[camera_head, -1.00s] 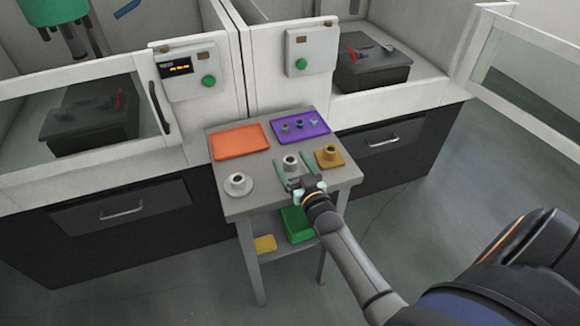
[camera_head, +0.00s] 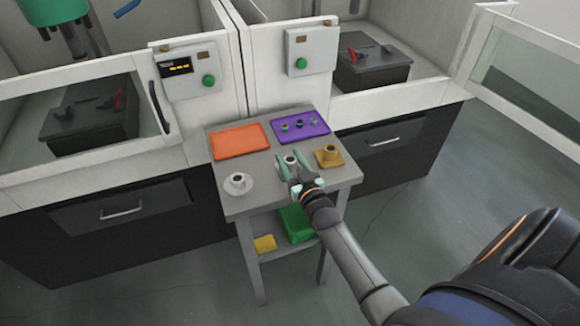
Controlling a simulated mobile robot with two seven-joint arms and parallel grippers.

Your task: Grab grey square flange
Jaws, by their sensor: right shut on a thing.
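The grey flange (camera_head: 290,161) stands upright near the middle of the small grey table. Its round neck with a dark bore shows between the green fingers of my right gripper (camera_head: 291,165). The gripper is shut on it, reaching in from the front right. The base of this flange is mostly hidden by the fingers, so its outline is hard to tell. My left gripper is not in view.
A light round flange (camera_head: 238,183) stands at the left and a brass square flange (camera_head: 329,155) at the right. An orange tray (camera_head: 240,140) and a purple tray (camera_head: 300,124) with small parts lie behind. The table (camera_head: 265,206) is clear at its front left.

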